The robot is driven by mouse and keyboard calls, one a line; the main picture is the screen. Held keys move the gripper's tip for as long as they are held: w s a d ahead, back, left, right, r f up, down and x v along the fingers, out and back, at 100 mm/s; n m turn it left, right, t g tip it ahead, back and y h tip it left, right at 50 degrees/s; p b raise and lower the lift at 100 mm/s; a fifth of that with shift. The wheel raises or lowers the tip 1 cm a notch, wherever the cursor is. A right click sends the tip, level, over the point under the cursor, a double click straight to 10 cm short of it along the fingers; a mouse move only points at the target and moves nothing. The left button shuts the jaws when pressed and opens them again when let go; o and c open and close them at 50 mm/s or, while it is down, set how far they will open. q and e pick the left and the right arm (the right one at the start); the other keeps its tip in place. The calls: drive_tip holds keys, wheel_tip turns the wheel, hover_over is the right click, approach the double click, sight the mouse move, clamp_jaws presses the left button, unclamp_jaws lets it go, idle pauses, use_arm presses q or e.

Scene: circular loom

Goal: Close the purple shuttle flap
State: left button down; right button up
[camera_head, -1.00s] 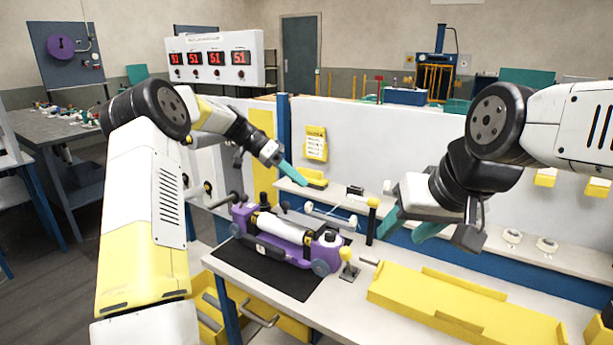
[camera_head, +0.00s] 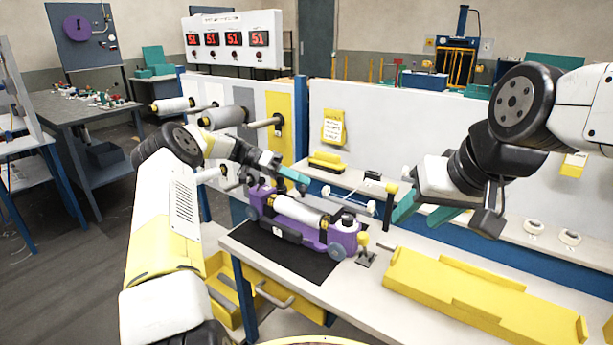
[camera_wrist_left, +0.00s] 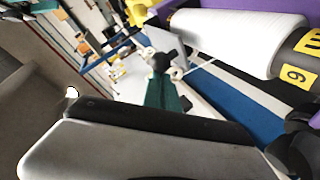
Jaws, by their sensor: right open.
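The purple shuttle (camera_head: 343,236) lies on a black mat (camera_head: 270,252) on the workbench, with a white bobbin (camera_head: 298,211) in its open top. I cannot clearly make out its flap or how far it is open. The bobbin (camera_wrist_left: 235,42) and some purple body (camera_wrist_left: 285,6) also show in the left wrist view. My left gripper (camera_head: 292,175), teal-fingered, is just above and behind the shuttle's left end; I cannot tell whether it touches. My right gripper (camera_head: 424,212) is open and empty, right of the shuttle.
A small stand with a yellow knob (camera_head: 363,239) is right of the shuttle. A yellow-topped post (camera_head: 391,188) stands behind it. A yellow tray (camera_head: 470,295) fills the bench's right front. A grey roller (camera_head: 225,117) projects from the panel behind my left arm.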

use_arm(q)
drive_tip(key=shift+a+f, duration=0.15)
drive_tip(key=shift+f, duration=0.25)
drive_tip(key=shift+r, duration=0.1)
